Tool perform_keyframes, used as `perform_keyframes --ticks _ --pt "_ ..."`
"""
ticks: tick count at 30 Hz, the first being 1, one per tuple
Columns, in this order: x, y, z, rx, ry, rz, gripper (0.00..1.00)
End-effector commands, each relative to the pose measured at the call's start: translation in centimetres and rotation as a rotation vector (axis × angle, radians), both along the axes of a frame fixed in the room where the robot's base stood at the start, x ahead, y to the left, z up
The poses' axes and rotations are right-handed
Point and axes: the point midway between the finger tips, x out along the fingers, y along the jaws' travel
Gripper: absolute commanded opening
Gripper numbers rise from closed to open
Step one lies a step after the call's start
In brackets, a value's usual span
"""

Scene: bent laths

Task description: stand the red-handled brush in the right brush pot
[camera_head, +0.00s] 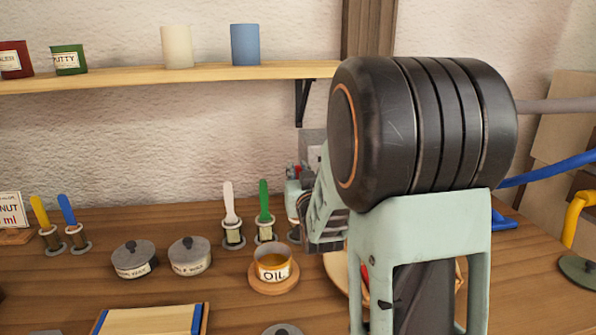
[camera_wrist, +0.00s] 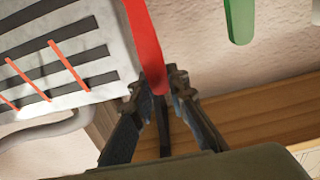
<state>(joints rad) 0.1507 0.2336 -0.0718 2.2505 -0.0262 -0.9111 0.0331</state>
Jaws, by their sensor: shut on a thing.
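My gripper (camera_wrist: 164,88) is shut on the red-handled brush (camera_wrist: 146,40) in the wrist view, with its fingers at one end of the handle. The brush's lower end is out of that view. In the head view a small bit of red shows by my gripper (camera_head: 293,178), right of the green-handled brush (camera_head: 264,199), which stands in a pot. A grey rim (camera_head: 295,236) shows below my gripper, perhaps the right brush pot. My arm hides much of this area, so I cannot tell whether the brush is inside a pot.
A white-handled brush (camera_head: 229,203) stands left of the green one. An oil cup (camera_head: 272,268) and lidded tins (camera_head: 190,256) stand in front. Yellow (camera_head: 40,211) and blue (camera_head: 67,210) brushes stand farther left. A wall shelf (camera_head: 140,76) holds several cups. A striped white panel (camera_wrist: 60,65) is near my gripper.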

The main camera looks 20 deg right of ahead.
Motion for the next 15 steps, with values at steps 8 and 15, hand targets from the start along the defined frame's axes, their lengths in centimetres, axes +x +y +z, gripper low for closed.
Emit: perform_keyframes --ticks 8,15 --pt "0.02 0.0 -0.58 0.0 -0.001 0.0 0.0" --pt "0.01 0.0 -0.55 0.0 -0.001 0.0 0.23"
